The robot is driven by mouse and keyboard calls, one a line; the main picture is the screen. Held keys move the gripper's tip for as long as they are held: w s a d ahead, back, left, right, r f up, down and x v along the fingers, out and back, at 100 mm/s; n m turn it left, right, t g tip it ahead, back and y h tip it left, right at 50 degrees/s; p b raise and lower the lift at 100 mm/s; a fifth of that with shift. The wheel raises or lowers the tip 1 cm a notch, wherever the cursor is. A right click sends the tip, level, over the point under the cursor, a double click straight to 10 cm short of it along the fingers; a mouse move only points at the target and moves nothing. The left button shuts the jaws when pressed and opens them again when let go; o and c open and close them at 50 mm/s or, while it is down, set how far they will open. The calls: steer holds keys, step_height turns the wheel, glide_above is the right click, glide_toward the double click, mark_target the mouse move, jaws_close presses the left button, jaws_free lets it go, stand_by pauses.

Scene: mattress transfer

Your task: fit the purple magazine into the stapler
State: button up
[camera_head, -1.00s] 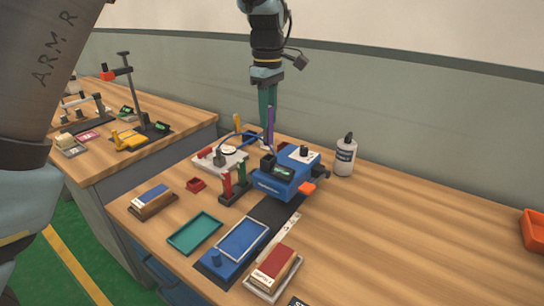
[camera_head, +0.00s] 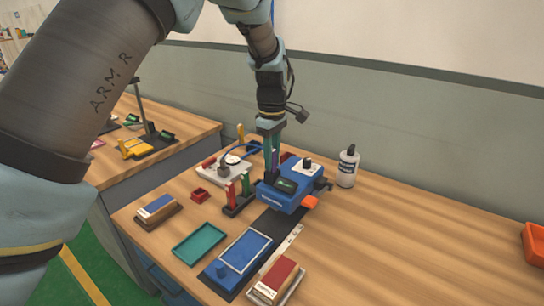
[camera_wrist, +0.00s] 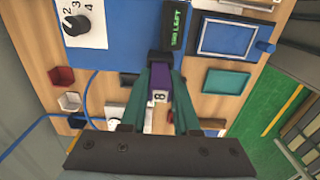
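The blue stapler (camera_head: 285,200) stands on the workbench, with a dial and a dark display on top. My gripper (camera_head: 270,165) points down at the stapler's rear left side. Its two green fingers (camera_wrist: 160,95) are closed around the purple magazine (camera_wrist: 160,84), which bears a white label. The magazine is upright, and its lower end is at the dark opening by the stapler's edge. I cannot tell whether it is inside the opening. A rack (camera_head: 238,208) with a red and a green magazine stands just left of the stapler.
A white board with a blue cable (camera_head: 225,170) is behind the rack. The bench's right side is mostly clear.

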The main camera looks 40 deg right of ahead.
steer(key=o, duration=0.4)
steer(key=shift+o, duration=0.2)
step_height(320, 180, up, 12)
steer(key=b, duration=0.3)
steer(key=w+a+f, duration=0.1)
steer(key=w+a, duration=0.3)
steer(key=a, duration=0.4)
steer(key=w+a+f+m, duration=0.1)
steer(key=w+a+f, duration=0.1)
steer(key=w+a, duration=0.35)
steer(key=w+a+f, duration=0.1)
steer(key=w+a, duration=0.2)
steer(key=a, duration=0.7)
steer(key=s+a+f+m, duration=0.1)
steer(key=s+a+f, duration=0.1)
steer(key=a, duration=0.6)
steer(key=s+a+f+m+t, duration=0.1)
steer(key=s+a+f, duration=0.1)
steer(key=a, duration=0.7)
steer(key=s+a+f+m, duration=0.1)
steer(key=s+a, duration=0.3)
steer(key=a, duration=0.4)
steer(key=shift+s+a+f+t, duration=0.3)
steer(key=shift+f, duration=0.45)
